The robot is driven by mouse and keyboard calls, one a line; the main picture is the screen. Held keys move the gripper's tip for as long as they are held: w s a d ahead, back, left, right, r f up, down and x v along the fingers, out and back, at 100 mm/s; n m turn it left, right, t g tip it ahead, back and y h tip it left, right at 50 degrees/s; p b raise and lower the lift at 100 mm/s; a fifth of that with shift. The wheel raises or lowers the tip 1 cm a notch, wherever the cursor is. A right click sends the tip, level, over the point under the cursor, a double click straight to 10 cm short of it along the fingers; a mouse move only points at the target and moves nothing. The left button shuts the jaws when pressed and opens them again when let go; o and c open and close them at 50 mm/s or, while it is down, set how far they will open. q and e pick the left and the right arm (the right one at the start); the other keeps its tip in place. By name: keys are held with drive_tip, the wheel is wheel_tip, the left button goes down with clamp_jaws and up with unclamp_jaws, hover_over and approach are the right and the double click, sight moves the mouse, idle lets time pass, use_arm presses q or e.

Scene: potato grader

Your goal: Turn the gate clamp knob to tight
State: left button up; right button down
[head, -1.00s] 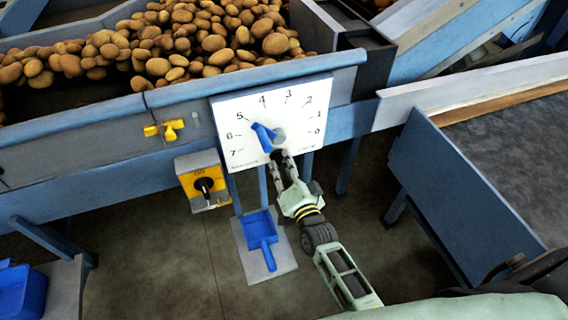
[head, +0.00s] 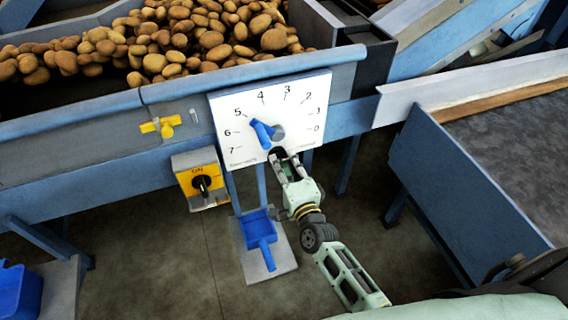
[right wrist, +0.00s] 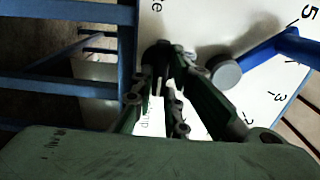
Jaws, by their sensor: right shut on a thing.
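The white dial panel (head: 232,110) carries numbers from 0 to 7, a blue lever (head: 262,134) and a grey round hub (head: 278,133). The lever points up-left, towards 5. At the panel's lower edge is a small dark clamp knob (head: 276,152), mostly hidden by the fingers. My right gripper (head: 284,162) is shut on this knob from below. In the right wrist view the black knob (right wrist: 156,52) sits between the fingertips, and the blue lever (right wrist: 262,48) is clear to the right. The knob's setting cannot be read. My left gripper is not in view.
A yellow switch box (head: 194,180) with a black knob and a yellow wing handle (head: 160,127) are left of the panel. A blue scoop (head: 260,228) lies below. Potatoes (head: 190,40) fill the trough behind. A blue-sided conveyor (head: 450,185) stands at right.

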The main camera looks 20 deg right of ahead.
idle(0.5)
drive_tip(key=c, duration=1.7)
unclamp_jaws()
drive_tip(key=shift+c, duration=0.2)
drive_tip(key=shift+s, duration=0.1)
drive_tip(key=s, duration=1.2)
drive_tip(key=shift+d, duration=0.2)
